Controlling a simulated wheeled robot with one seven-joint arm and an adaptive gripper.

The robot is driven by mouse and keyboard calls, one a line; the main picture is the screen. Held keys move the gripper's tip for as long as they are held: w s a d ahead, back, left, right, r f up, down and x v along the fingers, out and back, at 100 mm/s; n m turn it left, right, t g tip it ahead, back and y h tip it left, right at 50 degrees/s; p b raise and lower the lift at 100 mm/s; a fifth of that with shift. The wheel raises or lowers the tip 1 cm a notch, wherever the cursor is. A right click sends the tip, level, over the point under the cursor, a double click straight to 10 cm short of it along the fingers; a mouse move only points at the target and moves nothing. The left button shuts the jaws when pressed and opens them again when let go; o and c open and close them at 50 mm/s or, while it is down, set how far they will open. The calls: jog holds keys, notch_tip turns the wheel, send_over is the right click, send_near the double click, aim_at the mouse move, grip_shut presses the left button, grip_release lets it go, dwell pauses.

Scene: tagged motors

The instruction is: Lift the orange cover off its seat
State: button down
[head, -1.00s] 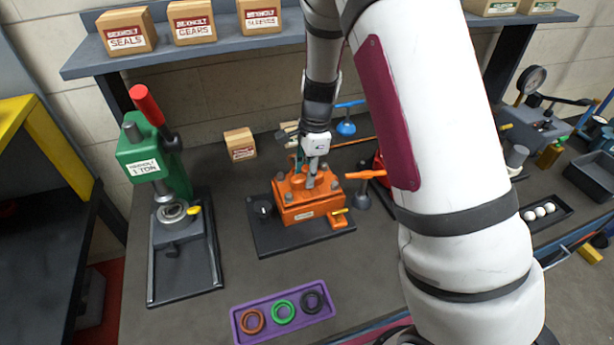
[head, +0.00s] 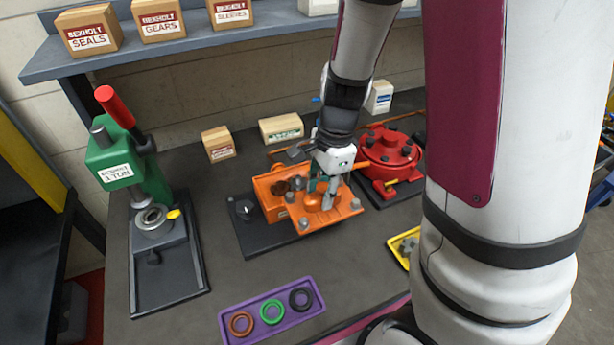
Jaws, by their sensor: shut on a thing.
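The orange cover (head: 338,212) is a flat plate with grey bolts at its corners and a raised part in the middle. My gripper (head: 325,196) is shut on that raised part. The cover is off its seat and hangs over the right side of the orange housing (head: 268,197). The open left part of the housing shows dark round parts inside. The cover hides the right part of the housing, and the gap beneath it is hard to judge. The housing stands on a dark base plate (head: 255,240).
A green press (head: 120,165) stands at left. A red round-topped unit (head: 388,150) stands close behind right of the cover. A purple tray (head: 235,320) with three rings lies in front, and a yellow tray (head: 397,245) at right. Small boxes (head: 218,144) stand behind.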

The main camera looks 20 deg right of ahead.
aim_at(328, 214)
jog(key=shift+s+d+r, duration=0.1)
jog(key=shift+s+d, duration=0.15)
jog(key=shift+s, duration=0.7)
jog(key=shift+s+d+r, duration=0.1)
jog(key=shift+s+r, duration=0.1)
jog(key=shift+s, duration=0.2)
jog(key=shift+s+r+p, duration=0.15)
jog(key=shift+r+p, duration=0.3)
jog(key=shift+p, duration=0.15)
jog(key=shift+r+p, duration=0.8)
jog(key=shift+r, duration=0.15)
